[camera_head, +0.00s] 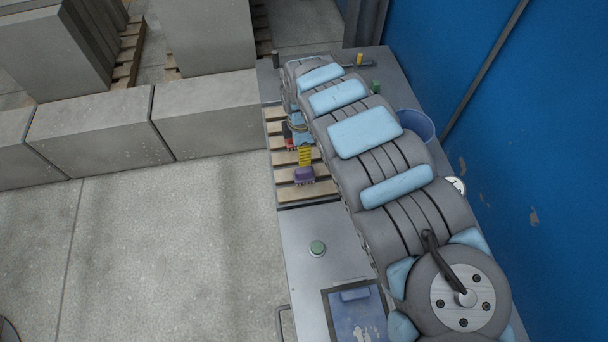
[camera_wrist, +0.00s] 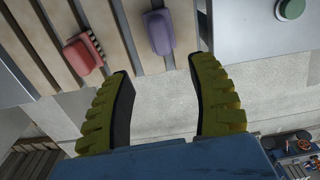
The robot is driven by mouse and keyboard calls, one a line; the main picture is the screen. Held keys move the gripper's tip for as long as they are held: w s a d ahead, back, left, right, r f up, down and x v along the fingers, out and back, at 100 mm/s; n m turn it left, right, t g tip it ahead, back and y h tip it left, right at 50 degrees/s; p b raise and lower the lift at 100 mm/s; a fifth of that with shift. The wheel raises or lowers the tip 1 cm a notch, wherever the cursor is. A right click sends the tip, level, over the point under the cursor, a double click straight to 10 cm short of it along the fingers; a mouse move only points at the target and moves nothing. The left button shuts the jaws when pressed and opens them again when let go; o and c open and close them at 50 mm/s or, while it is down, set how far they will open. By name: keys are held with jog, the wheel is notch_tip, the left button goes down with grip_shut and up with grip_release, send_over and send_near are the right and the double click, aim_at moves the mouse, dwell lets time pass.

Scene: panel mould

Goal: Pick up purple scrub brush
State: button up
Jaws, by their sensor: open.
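The purple scrub brush (camera_head: 304,175) lies on the wooden slats (camera_head: 290,190), near their front end. In the wrist view the purple brush (camera_wrist: 160,33) shows at the top, just beyond the fingertips and roughly between their lines. My gripper (camera_wrist: 159,67) is open and empty, with its two yellow ribbed fingers spread apart. In the head view my gripper (camera_head: 305,156) shows as a yellow finger just behind the brush. I see no contact between the fingers and the brush. The brush's bristles are mostly hidden in the wrist view.
A red brush (camera_wrist: 84,56) lies on the slats to the left in the wrist view. Concrete blocks (camera_head: 95,132) stand at left; a blue wall (camera_head: 530,150) is at right.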

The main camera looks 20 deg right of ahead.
send_over(304, 169)
jog(key=f, duration=0.4)
jog(key=shift+w+a+f, duration=0.15)
jog(key=shift+a+f, duration=0.15)
jog(key=shift+a, duration=0.1)
jog(key=shift+d+f+b, duration=0.2)
jog(key=shift+f, duration=1.4)
jog(key=shift+d+f+b, duration=0.15)
jog(key=shift+d+f, duration=0.05)
jog(key=shift+f, duration=1.35)
grip_shut()
